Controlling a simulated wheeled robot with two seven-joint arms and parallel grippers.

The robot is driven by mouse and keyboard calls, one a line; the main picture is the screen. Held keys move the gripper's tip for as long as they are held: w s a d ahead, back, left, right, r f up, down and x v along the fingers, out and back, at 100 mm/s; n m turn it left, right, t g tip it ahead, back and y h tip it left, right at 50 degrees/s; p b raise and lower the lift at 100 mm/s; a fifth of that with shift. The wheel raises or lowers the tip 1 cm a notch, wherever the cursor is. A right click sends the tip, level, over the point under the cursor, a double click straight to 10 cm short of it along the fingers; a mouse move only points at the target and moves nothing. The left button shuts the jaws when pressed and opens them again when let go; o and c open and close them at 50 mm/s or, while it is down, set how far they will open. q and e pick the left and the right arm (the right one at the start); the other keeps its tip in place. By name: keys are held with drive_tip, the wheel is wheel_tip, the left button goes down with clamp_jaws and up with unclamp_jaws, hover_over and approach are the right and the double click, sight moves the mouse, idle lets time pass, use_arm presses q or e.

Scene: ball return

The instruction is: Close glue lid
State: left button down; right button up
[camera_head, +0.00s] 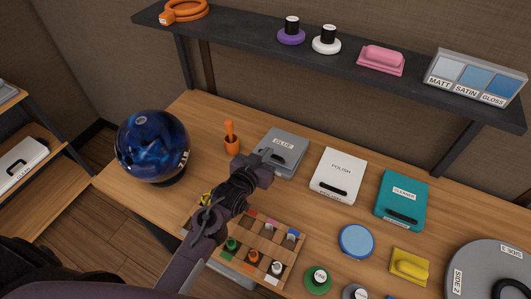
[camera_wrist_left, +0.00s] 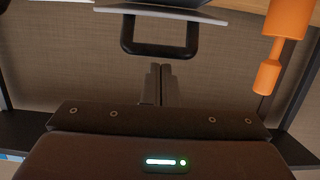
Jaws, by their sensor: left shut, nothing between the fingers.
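The grey glue box (camera_head: 288,141) stands on the table at the back, with its GLUE label facing up. My left gripper (camera_head: 267,156) is shut and empty at the box's front left edge and covers part of it. In the left wrist view the shut fingers (camera_wrist_left: 160,83) point at a black handle (camera_wrist_left: 160,48), with a visible gap between them. A pale grey panel edge (camera_wrist_left: 160,12) shows beyond the handle. I cannot tell whether the lid is fully down. My right gripper is not in view.
An orange tool in a holder (camera_head: 232,140) stands just left of the box, and a blue bowling ball (camera_head: 152,145) farther left. The white polish box (camera_head: 337,174) is close on the right. A wooden tray (camera_head: 293,259) of small bottles lies in front. A shelf (camera_head: 345,72) overhangs behind.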

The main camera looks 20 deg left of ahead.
use_arm(q)
drive_tip(key=shift+s+a+f, duration=0.1)
drive_tip(key=shift+s+f, duration=0.1)
drive_tip(key=shift+f, duration=0.3)
drive_tip(key=shift+s+f, duration=0.2)
drive_tip(key=shift+f, duration=0.3)
